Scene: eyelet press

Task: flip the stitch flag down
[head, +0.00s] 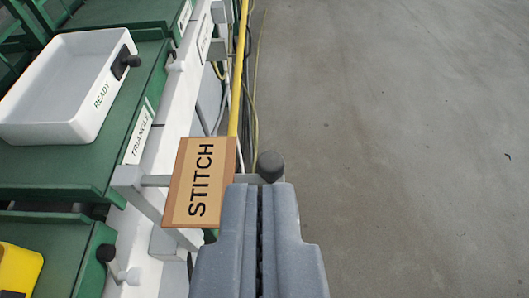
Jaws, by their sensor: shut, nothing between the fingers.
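The stitch flag (200,182) is a tan plate with a brown edge and the black word STITCH. It hangs on a grey bracket (130,180) beside the white rail, with its lettered face toward the camera. A dark round knob (270,166) shows just right of the flag, at the end of a grey rod. My gripper (259,188) is shut and empty. Its tips appear just below the knob and overlap the flag's lower right edge in the picture. I cannot tell whether they touch.
A white READY tray (60,135) stands on the green bench (60,177) at left, by a TRIANGLE label (141,137). A yellow bin (20,268) is at lower left. A yellow pipe (238,75) and cables run behind. Grey floor (410,150) at right is clear.

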